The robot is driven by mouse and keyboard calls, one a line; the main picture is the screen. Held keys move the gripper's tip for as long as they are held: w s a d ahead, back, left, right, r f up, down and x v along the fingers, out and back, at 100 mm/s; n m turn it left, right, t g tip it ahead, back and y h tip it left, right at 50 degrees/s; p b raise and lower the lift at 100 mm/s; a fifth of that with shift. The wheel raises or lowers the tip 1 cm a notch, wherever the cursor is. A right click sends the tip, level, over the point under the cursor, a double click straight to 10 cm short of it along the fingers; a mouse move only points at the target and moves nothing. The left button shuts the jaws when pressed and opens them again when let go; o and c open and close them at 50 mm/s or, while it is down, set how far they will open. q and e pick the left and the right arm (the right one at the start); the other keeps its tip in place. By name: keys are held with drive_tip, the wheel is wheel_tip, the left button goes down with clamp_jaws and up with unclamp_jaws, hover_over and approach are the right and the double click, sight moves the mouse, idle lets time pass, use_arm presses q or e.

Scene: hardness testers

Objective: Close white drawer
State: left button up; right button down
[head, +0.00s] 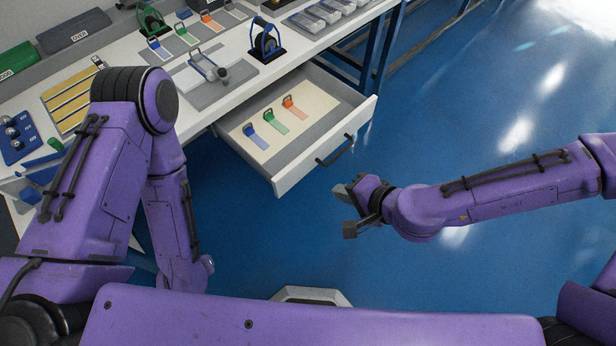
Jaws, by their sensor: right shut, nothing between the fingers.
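The white drawer (329,149) stands pulled out from under the white workbench, in the middle of the head view. Its front faces lower right and carries a dark bar handle (336,151). Inside lie a blue, a green and an orange tag on a cream sheet. My right gripper (345,210) is just below and to the right of the drawer front in the picture, apart from the handle. It is shut and holds nothing. My left arm hangs at the left, bent downward; its gripper does not show.
The workbench (235,96) holds hardness testers, colored tags, a yellow-striped board (72,98) and clear trays (318,17). Blue bench legs stand behind the drawer. The blue floor (460,110) at the right is clear.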

sight(300, 174)
drive_tip(key=b+x, duration=0.3)
drive_tip(key=x, duration=0.1)
drive_tip(key=r+b+x, duration=0.1)
drive_tip(key=b+x, duration=0.2)
drive_tip(key=x, duration=0.1)
drive_tip(key=w+b+x, duration=0.1)
drive_tip(key=b+x, duration=0.2)
drive_tip(key=x, duration=0.1)
drive_tip(key=shift+a+r, duration=0.1)
drive_tip(key=shift+a, duration=0.35)
drive_tip(key=shift+w+a, duration=0.4)
drive_tip(key=shift+a, duration=0.1)
